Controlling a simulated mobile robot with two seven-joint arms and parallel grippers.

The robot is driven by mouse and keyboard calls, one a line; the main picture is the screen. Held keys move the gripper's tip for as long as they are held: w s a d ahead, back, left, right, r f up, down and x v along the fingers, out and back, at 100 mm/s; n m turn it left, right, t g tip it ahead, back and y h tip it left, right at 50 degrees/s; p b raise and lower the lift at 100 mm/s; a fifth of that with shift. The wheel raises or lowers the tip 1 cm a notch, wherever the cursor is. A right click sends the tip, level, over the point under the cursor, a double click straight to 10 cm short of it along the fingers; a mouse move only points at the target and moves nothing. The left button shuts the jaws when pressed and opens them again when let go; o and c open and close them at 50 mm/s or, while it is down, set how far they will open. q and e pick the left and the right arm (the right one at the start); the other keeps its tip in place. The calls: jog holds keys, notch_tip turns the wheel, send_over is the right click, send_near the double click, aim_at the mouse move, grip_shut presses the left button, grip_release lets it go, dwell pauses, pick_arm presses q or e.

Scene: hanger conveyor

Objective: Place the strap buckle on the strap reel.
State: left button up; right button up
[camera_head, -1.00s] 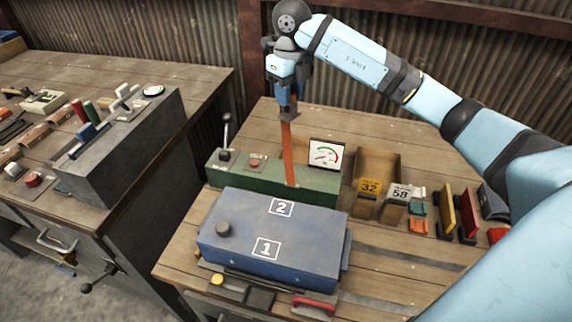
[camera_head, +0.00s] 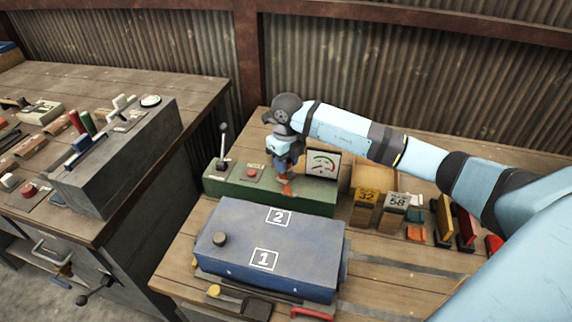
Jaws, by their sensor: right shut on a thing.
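My right gripper (camera_head: 286,174) is low over the rear part of the green box (camera_head: 305,201), shut on the upper end of a short orange strap (camera_head: 286,188). I take the held end to be the strap buckle; it is mostly hidden by the fingers. The strap runs down to the top of the green box. I cannot make out a separate strap reel; the green box where the strap ends may be it. My left gripper is not in view.
A blue case (camera_head: 272,246) marked 1 and 2 lies in front.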

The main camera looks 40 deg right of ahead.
jog(key=shift+f, duration=0.65)
jog(key=shift+f, duration=0.1)
jog(key=o, duration=1)
jog(key=shift+r, duration=0.25)
jog(key=r, duration=1.1)
jog(key=shift+d+r, duration=0.2)
jog(key=shift+r, duration=0.2)
